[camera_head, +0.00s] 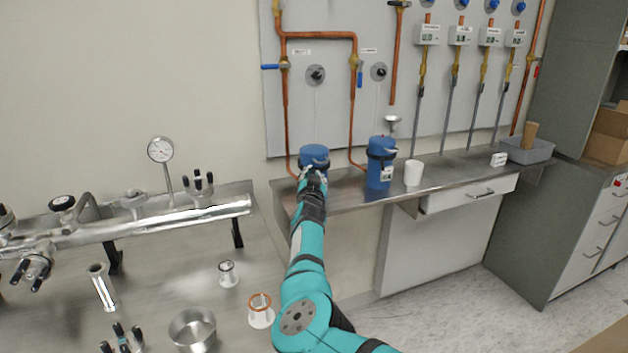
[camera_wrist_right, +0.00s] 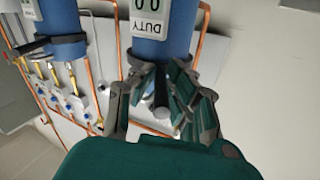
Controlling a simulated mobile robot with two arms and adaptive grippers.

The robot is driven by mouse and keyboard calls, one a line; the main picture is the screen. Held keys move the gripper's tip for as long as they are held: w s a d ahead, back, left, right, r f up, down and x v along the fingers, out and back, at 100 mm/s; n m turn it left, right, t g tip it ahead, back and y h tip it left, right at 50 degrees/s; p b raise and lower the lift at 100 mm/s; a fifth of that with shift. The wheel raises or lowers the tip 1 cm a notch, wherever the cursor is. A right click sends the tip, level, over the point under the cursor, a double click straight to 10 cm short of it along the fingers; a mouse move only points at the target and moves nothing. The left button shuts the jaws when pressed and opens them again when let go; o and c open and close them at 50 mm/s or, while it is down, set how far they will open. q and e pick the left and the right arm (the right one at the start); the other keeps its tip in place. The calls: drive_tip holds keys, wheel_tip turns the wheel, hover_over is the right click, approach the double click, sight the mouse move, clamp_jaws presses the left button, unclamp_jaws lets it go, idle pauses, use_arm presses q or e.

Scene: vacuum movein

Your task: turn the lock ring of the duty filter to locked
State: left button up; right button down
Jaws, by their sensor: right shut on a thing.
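The duty filter (camera_head: 314,152), a blue canister, stands on the wall shelf below the copper pipes. In the right wrist view its blue body (camera_wrist_right: 160,47) carries a white tag reading DUTY. My right gripper (camera_head: 311,181) is in front of the filter and covers much of it. In the right wrist view the right gripper (camera_wrist_right: 161,82) is shut on a dark handle (camera_wrist_right: 160,96) sticking out from the filter's lock ring. The ring itself is largely hidden by the fingers, so its setting cannot be read. My left gripper is out of view.
A second blue canister (camera_head: 380,172) with a dark band stands close on the right, then a white cup (camera_head: 413,173) and a grey bin (camera_head: 528,150). A steel bench (camera_head: 190,260) with a metal manifold and loose fittings fills the lower left.

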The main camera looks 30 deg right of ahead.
drive_tip(key=shift+a, duration=0.1)
drive_tip(key=c, duration=1.4)
unclamp_jaws()
drive_tip(key=shift+w, duration=0.1)
drive_tip(key=shift+o, duration=0.2)
drive_tip(key=shift+r, duration=0.1)
